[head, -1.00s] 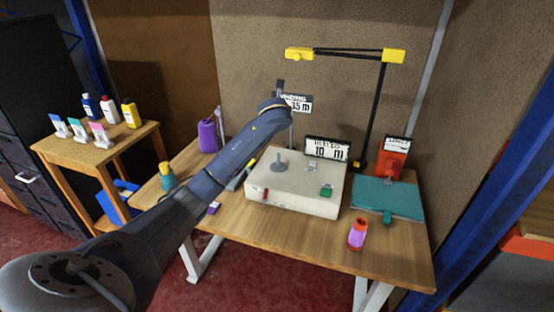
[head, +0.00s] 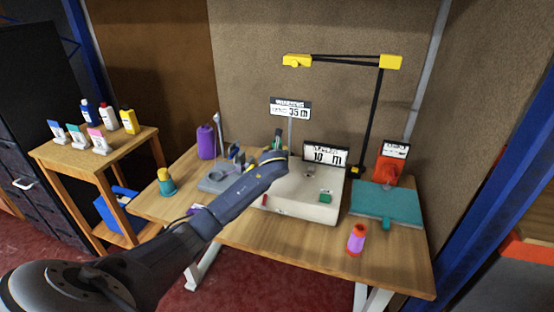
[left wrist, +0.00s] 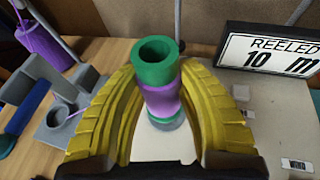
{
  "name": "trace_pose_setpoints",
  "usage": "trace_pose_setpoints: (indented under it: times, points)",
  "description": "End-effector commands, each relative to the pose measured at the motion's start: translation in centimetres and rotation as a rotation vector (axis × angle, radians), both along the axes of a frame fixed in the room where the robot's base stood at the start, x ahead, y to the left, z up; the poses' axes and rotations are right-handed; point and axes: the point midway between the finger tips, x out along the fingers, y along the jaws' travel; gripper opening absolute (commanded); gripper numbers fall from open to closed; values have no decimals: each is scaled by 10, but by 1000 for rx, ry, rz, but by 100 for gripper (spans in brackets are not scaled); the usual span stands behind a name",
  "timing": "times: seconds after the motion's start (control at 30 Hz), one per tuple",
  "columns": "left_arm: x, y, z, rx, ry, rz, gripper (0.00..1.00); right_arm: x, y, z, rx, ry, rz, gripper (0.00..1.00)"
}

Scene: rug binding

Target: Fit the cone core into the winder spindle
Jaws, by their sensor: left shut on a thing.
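The cone core (left wrist: 161,97) is a hollow tube, purple in the middle with a green top rim, seen in the left wrist view. My left gripper (left wrist: 163,80) is shut on it, with a yellow finger on each side. A grey round part (left wrist: 168,123), seemingly the spindle base, shows just beneath the core. I cannot tell whether the core is around the spindle or above it. In the head view my left gripper (head: 277,146) is over the pale winder box (head: 307,208), and my arm hides the spindle. My right gripper is not in view.
A "REELED 10 m" sign (head: 325,154) stands behind the winder. A thin post with another sign (head: 290,108) rises behind the gripper. A pink-and-orange spool (head: 357,239) stands at the front right. A grey stand (head: 218,180) and a teal cone (head: 166,185) are at left.

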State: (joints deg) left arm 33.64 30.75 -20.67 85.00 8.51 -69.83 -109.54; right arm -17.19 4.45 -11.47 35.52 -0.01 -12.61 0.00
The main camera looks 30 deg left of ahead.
Motion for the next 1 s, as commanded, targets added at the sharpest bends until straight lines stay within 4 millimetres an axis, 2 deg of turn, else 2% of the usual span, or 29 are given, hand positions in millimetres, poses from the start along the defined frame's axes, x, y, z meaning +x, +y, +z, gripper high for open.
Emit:
trace_pose_setpoints:
  times: [0.1, 0.23, 0.73, 0.77, 0.9, 1.0]
  points:
    - [0, -1, -17, -2, 1, 0, 4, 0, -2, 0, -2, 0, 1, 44]
    - [0, -1, -28, -1, 1, -1, 4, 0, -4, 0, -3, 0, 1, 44]
    - [0, 0, -34, 0, 1, -1, 4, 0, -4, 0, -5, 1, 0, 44]
    - [0, 0, -34, 0, 1, 0, 37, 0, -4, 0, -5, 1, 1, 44]
    - [0, 0, -33, -1, 1, -1, 53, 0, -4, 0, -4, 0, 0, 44]
    - [0, 0, -33, -1, 1, -1, 55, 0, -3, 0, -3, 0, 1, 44]
